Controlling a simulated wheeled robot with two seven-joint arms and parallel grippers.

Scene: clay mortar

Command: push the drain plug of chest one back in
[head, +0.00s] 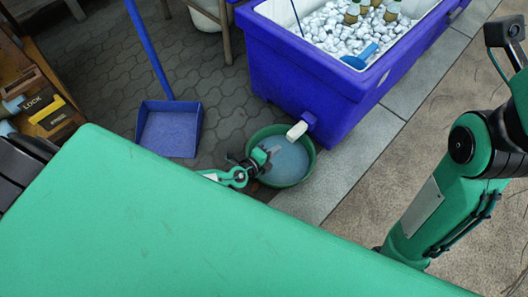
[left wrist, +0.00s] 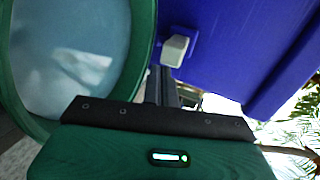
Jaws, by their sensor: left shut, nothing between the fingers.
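The blue chest (head: 310,75) stands at the upper middle, and its side also fills the right of the left wrist view (left wrist: 245,45). Its white drain plug (head: 297,131) sticks out from a blue drain fitting (head: 309,119) low on the chest's corner, above a green tub of water (head: 309,168). My left gripper (head: 266,155) is shut and empty, over the tub and just below and left of the plug. In the left wrist view the shut fingers (left wrist: 163,85) point toward the plug (left wrist: 176,50); whether they touch it is unclear. My right gripper is out of view.
The chest holds ice, several bottles and a blue scoop (head: 359,57). A blue dustpan (head: 169,129) with a long handle lies on the paving to the left. A wooden shelf with a lock box (head: 46,114) is at the far left. Paving right of the tub is clear.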

